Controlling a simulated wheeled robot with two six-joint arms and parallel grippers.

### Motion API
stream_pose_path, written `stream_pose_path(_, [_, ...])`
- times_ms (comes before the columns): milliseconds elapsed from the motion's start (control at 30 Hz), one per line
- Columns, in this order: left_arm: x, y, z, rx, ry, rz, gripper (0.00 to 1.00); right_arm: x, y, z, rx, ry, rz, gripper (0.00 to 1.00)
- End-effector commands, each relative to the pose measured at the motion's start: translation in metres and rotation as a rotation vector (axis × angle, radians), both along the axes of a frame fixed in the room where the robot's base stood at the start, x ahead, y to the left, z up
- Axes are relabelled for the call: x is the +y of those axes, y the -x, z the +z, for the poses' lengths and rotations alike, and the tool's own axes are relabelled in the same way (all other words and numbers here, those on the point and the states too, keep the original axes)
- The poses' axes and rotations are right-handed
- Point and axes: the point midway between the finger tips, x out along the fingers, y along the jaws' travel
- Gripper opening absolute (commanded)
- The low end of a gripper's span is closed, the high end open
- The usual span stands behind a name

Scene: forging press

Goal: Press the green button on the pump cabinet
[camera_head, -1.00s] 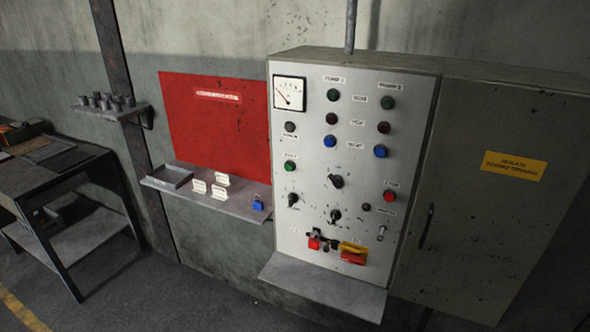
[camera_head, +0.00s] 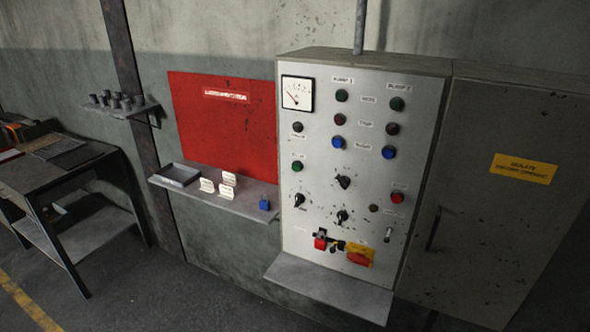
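The pump cabinet (camera_head: 322,188) is a pale grey panel on the wall, right of centre in the head view. It carries several round buttons. A dark green button (camera_head: 341,96) sits at the top of the middle column and another green one (camera_head: 397,104) at the top of the right column. A third green button (camera_head: 298,166) is lower on the left side. Red buttons and blue buttons (camera_head: 337,142) sit below the upper green ones. A gauge (camera_head: 297,93) is at the top left. Neither of my grippers shows in the view.
A sloping grey ledge (camera_head: 330,290) juts out under the panel. A red board (camera_head: 225,125) and a small shelf (camera_head: 235,203) with white tags and a blue padlock are to the left. A grey locker (camera_head: 490,220) with a yellow sign adjoins on the right. A table (camera_head: 60,175) stands far left.

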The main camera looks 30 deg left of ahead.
Motion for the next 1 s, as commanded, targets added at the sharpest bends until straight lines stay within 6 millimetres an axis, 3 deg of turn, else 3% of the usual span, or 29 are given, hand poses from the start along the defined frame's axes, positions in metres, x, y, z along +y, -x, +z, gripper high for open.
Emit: stream_pose_path(1000, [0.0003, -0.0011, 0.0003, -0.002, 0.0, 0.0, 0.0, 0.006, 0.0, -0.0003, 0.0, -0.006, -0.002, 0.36])
